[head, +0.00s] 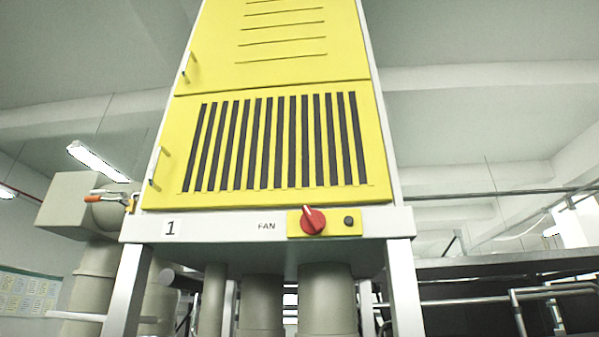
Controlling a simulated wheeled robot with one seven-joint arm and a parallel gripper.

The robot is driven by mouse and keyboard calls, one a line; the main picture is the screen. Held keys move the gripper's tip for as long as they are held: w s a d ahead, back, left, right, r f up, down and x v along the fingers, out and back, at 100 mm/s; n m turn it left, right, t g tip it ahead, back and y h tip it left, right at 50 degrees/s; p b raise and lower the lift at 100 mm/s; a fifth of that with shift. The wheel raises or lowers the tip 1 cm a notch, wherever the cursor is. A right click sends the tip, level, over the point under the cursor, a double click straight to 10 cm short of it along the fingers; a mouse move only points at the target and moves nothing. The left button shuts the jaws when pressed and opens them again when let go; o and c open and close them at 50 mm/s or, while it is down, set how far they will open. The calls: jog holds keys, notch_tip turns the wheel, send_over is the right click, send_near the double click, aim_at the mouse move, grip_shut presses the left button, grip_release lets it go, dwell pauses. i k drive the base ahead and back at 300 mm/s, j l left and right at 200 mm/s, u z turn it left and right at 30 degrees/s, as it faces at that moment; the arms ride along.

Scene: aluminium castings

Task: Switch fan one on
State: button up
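A tall yellow fan cabinet (283,65) stands ahead of me in the head view, on a pale frame. The label "1" (170,228) is at the left of its front rail, and the word "FAN" (266,226) is near the middle. A red rotary knob (313,220) sits on a small yellow plate (294,225) to the right of that word. The knob's handle is tilted, its upper end leaning slightly left. A small dark round button or lamp (348,221) is beside it on the plate. My gripper is not in view.
Pale legs (403,290) hold up the rail, with thick grey pipes (327,300) beneath it. A beige duct (75,205) with an orange-handled part stands at left. Metal railings (520,300) and a dark structure are at right. The space before the knob looks clear.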

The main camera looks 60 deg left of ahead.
aim_at(313, 222)
jog(key=u, duration=2.15)
